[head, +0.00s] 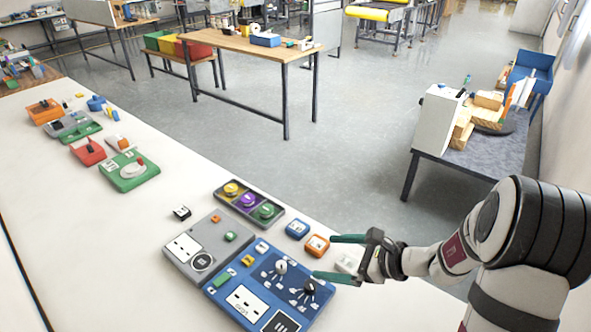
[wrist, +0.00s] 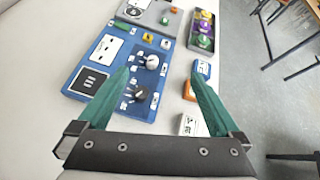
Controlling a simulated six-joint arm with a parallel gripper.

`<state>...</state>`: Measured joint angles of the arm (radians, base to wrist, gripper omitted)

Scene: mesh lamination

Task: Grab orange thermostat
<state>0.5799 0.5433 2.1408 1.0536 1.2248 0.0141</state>
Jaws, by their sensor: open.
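The orange thermostat (head: 316,245) is a small orange block with a pale face, lying on the white table right of the blue panel. In the wrist view the orange thermostat (wrist: 189,91) shows beside the inner side of the right finger, partly covered by it. My gripper (head: 323,257) is open, with two green fingers spread apart. In the wrist view my gripper (wrist: 159,73) has nothing between its fingers in its hold; the blue panel shows below and between them. The gripper appears above the table; its exact height is hard to tell.
A blue-framed block (head: 297,229) and a white block (head: 346,263) lie close to the thermostat on either side. A tray of coloured knobs (head: 248,205) stands behind. The table's left part has bare room.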

